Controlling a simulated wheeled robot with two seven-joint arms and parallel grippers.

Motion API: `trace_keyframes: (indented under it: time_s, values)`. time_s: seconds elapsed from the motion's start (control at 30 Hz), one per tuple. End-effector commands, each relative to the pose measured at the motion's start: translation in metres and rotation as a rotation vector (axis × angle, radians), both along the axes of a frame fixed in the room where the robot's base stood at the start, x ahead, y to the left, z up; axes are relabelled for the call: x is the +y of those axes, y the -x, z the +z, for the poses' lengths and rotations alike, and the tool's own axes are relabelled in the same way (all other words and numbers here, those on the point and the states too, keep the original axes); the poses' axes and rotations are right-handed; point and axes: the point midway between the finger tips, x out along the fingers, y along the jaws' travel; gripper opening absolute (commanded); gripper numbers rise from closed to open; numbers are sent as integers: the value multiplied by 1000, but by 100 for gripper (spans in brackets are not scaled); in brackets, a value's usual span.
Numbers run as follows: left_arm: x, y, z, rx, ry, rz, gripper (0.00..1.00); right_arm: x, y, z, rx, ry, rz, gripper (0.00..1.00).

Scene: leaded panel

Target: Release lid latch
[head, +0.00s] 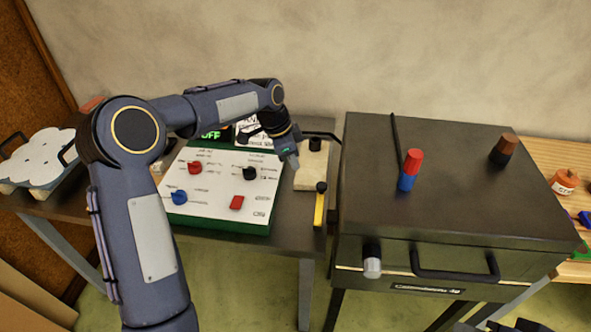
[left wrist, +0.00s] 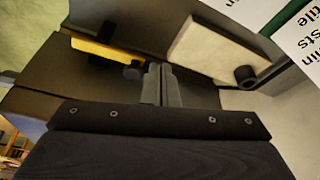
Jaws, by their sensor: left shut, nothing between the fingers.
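The dark lidded box (head: 450,180) stands right of centre in the head view, with its lid down. On its front, a latch with a pale metallic end (head: 372,262) sits left of the black lid handle (head: 455,270). My left gripper (head: 294,160) is shut and empty above the pale block on the side table, left of the box and well apart from the latch. Its closed fingers also show in the left wrist view (left wrist: 160,85). The latch is not recognisable in the wrist view. I cannot make out my right gripper.
A white control board (head: 220,190) with red, blue and black knobs lies left of the gripper. The pale block (head: 311,168) and a yellow bar (head: 319,208) with a black knob lie beside the box. A red-and-blue marker (head: 410,170) and a brown-topped piece (head: 503,149) stand on the lid.

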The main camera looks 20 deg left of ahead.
Motion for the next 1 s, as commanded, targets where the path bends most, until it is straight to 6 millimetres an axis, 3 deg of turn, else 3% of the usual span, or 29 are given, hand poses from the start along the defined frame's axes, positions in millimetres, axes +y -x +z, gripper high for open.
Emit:
trace_keyframes:
  time_s: [0.2,0.4,1.0]
  values:
    - [12,0,36,-2,0,3,0,0,0,-6,0,0,0,36]
    - [19,0,55,0,-1,1,0,0,0,-7,0,0,0,36]
    - [20,4,62,0,-1,11,0,0,0,-7,0,0,0,36]
